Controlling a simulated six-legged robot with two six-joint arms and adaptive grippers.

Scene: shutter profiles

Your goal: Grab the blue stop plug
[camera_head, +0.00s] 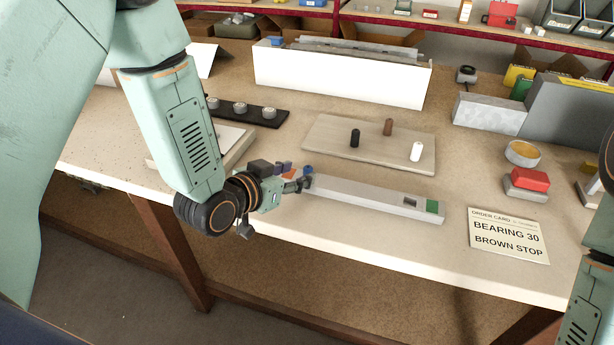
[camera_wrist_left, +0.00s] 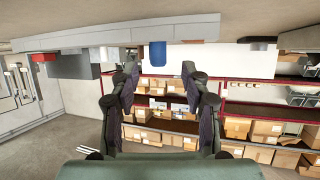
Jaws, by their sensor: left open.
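The blue stop plug (camera_wrist_left: 158,53) shows in the left wrist view as a short rounded blue piece, beyond and between the spread fingertips. In the head view a small bit of blue (camera_head: 308,169), probably this plug, shows just past the fingertips; the gripper partly hides what is around it. My left gripper (camera_head: 300,184) is low over the front of the bench, beside the left end of a long grey profile (camera_head: 365,197). Its fingers (camera_wrist_left: 158,80) stand apart in the wrist view with nothing between them. My right gripper is not in view.
A board (camera_head: 330,127) behind holds a black plug (camera_head: 354,138), a brown plug (camera_head: 388,127) and a white plug (camera_head: 416,151). An order card (camera_head: 508,236) reads "BEARING 30 BROWN STOP". A black strip (camera_head: 267,119) with bearings lies behind my left wrist.

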